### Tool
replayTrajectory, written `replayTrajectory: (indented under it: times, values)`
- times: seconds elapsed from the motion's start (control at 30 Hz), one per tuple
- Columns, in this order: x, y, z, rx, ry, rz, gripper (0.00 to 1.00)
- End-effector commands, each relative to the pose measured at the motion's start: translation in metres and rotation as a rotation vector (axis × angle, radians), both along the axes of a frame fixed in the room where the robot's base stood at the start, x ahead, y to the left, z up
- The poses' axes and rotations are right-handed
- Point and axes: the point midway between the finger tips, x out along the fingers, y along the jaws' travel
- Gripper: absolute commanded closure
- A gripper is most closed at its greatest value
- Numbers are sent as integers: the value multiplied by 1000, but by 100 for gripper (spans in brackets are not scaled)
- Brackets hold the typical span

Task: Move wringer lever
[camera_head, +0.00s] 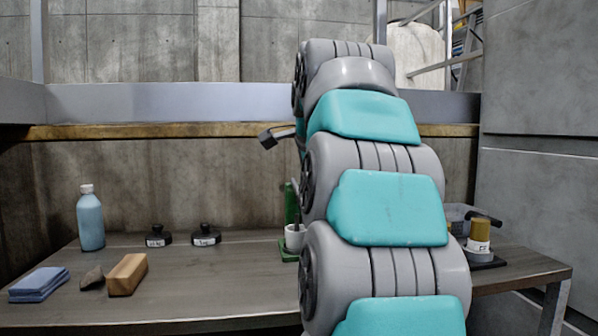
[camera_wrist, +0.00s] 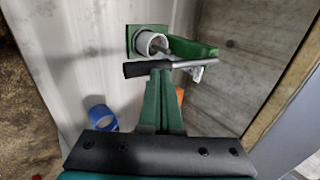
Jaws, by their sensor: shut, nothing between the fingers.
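The wringer is a green stand (camera_wrist: 195,47) with a pale round cup (camera_wrist: 150,43) at its base, seen at the top of the wrist view. Its lever has a black grip (camera_wrist: 147,68) and a silver rod (camera_wrist: 192,62), lying across the picture. My gripper (camera_wrist: 160,73) is shut and empty, its green fingertips right at the black grip; I cannot tell whether they touch it. In the head view, part of the green stand (camera_head: 291,203) and the white cup (camera_head: 295,237) show left of my arm, which hides the rest and the lever.
A yellow-topped cylinder (camera_head: 479,236) stands at right. A concrete wall (camera_head: 150,185) is behind.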

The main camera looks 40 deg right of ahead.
Motion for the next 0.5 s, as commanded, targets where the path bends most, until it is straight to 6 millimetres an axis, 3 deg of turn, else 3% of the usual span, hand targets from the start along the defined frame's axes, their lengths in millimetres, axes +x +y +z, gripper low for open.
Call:
replayTrajectory:
  times: [0.5]
  values:
    - [-5,3,11,-1,-2,0,100]
